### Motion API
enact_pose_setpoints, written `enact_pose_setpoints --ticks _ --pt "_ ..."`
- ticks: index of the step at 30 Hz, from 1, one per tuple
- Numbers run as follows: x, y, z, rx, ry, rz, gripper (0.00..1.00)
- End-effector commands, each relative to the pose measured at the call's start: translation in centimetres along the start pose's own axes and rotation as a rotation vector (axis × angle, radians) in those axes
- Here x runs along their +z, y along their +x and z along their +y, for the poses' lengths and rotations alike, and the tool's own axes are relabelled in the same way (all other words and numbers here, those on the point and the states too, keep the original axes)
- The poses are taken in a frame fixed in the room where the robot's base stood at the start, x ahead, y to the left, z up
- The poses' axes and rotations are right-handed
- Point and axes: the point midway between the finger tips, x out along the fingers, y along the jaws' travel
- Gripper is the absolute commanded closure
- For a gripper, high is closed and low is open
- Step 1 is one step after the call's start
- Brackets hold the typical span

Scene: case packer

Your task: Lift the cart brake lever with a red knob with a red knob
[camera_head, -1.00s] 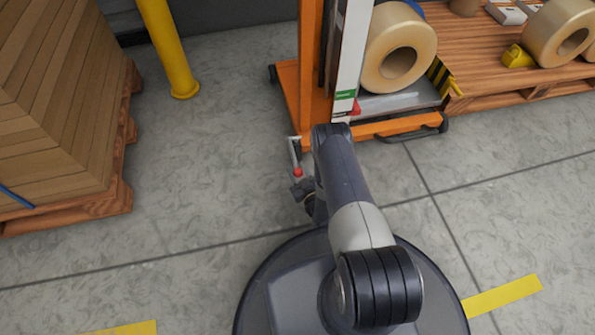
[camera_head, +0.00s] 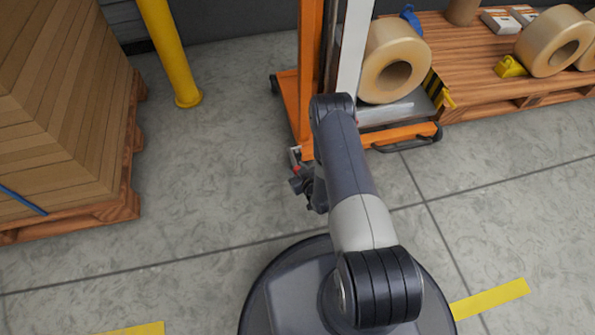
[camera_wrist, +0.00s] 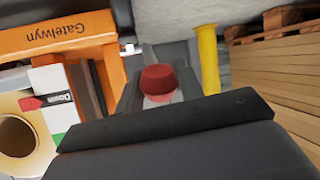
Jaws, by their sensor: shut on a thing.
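The brake lever's red knob (camera_wrist: 158,80) shows in the middle of the wrist view, between the grey fingers of my gripper (camera_wrist: 160,98). My gripper is shut on the lever's knob end; the dark bar of the gripper hides the part below. In the head view the red knob (camera_head: 296,168) is a small spot at the front left corner of the orange cart (camera_head: 310,60). My gripper (camera_head: 297,176) is right at it, low above the floor. My own arm hides part of the cart's front.
A pallet (camera_head: 127,200) stacked with brown boards stands at left, with a yellow post (camera_head: 172,55) behind it. A tape roll (camera_head: 392,62) rests on the cart. Another wooden pallet (camera_head: 470,75) with rolls stands at right. Floor between the left stack and cart is clear.

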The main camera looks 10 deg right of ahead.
Motion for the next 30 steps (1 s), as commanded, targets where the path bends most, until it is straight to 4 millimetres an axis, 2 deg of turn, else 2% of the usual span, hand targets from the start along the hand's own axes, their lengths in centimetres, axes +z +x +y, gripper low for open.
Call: enact_pose_setpoints --ticks 1,3,13,21,30 --pt "-1.3 -0.2 0.2 -0.008 0.006 -0.034 1.00" --pt "-2.0 -0.1 0.3 -0.019 0.017 -0.087 1.00" --pt "-4.5 0.4 1.0 -0.058 0.057 -0.291 1.00" --pt "-5.7 0.9 1.3 -0.056 0.058 -0.281 1.00" --pt "-6.1 1.1 1.4 -0.055 0.057 -0.277 1.00"
